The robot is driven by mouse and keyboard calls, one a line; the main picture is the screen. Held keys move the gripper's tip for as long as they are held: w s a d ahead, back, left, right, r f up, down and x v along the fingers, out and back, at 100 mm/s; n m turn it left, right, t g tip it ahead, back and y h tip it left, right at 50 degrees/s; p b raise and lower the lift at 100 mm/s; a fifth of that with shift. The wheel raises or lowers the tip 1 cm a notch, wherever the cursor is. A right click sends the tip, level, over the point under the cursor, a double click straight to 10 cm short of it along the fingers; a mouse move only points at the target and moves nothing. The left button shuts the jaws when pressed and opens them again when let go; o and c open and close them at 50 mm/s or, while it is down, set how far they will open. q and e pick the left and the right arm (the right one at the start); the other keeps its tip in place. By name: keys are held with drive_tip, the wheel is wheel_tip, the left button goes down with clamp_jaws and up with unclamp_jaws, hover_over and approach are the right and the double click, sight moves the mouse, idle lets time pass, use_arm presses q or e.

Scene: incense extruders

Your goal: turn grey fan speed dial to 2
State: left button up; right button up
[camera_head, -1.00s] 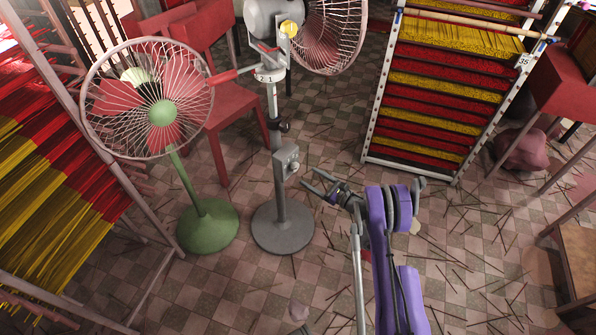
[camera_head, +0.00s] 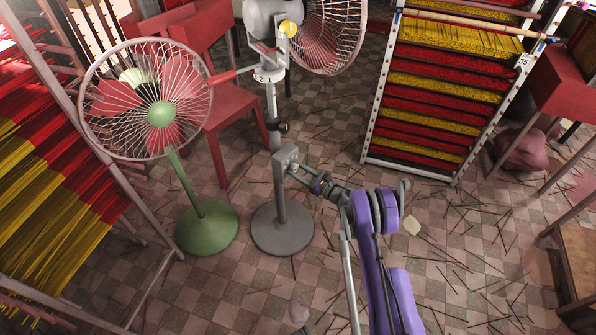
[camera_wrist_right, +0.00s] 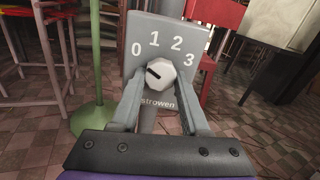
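The grey fan (camera_head: 283,215) stands on a round grey base, its head at the top of the view. Its control box (camera_head: 282,158) sits on the pole. In the right wrist view the box face (camera_wrist_right: 185,27) carries the numbers 0, 1, 2, 3 above a pale faceted dial (camera_wrist_right: 164,77). The dial's black mark points up and left, on the 0 side. My right gripper (camera_head: 295,168) is at the box. Its fingers (camera_wrist_right: 161,88) are apart, one on each side of the dial; I cannot tell whether they touch it. My left gripper is out of view.
A green fan (camera_head: 207,228) with a round wire cage stands left of the grey fan. A red chair (camera_head: 222,120) is behind them. A rack of red and yellow incense (camera_head: 440,95) stands to the right. The tiled floor between has scattered sticks.

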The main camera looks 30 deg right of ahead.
clamp_jaws()
drive_tip(key=m+b, duration=0.2)
drive_tip(key=m, duration=0.1)
drive_tip(key=shift+f, duration=0.15)
drive_tip(key=m+b, duration=0.1)
drive_tip(key=m, duration=0.2)
drive_tip(key=shift+a+b, duration=0.1)
drive_tip(key=shift+b, duration=0.3)
drive_tip(key=m, duration=0.2)
drive_tip(key=m+b, duration=0.1)
drive_tip(key=m, duration=0.1)
drive_tip(key=shift+s+r+m, duration=0.1)
drive_tip(key=shift+r+m, duration=0.1)
drive_tip(key=shift+m, duration=0.1)
drive_tip(key=m+b, duration=0.1)
drive_tip(key=m, duration=0.3)
drive_tip(key=shift+a+r+m, duration=0.1)
drive_tip(key=shift+m, duration=0.6)
